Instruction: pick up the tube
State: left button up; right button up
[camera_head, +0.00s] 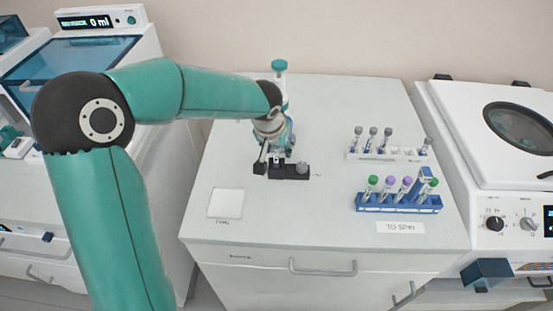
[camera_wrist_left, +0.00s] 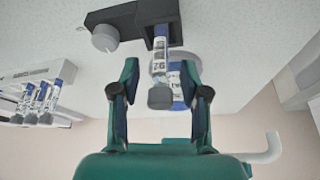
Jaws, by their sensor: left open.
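In the left wrist view, a tube (camera_wrist_left: 161,66) with a white label and a grey cap lies between my left fingers. Its other end meets a dark holder block (camera_wrist_left: 157,14). My left gripper (camera_wrist_left: 160,88) is open around the tube, with a finger on each side and gaps visible. In the head view, my left gripper (camera_head: 275,148) is over the dark holder (camera_head: 290,171) on the white cabinet top, and the tube is mostly hidden there. My right gripper is not in view.
A blue rack (camera_head: 398,205) with green- and purple-capped tubes stands right, behind the TO SPIN label (camera_head: 400,228). A white rack (camera_head: 385,154) with grey-capped tubes is behind it. A white square pad (camera_head: 225,204) lies front left. A centrifuge (camera_head: 500,130) stands right.

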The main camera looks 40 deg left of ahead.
pick_arm(q)
grip_shut()
jog(key=shift+r, duration=0.1)
notch_tip(320, 180, up, 20)
dwell(0.8)
jog(key=shift+d, duration=0.1)
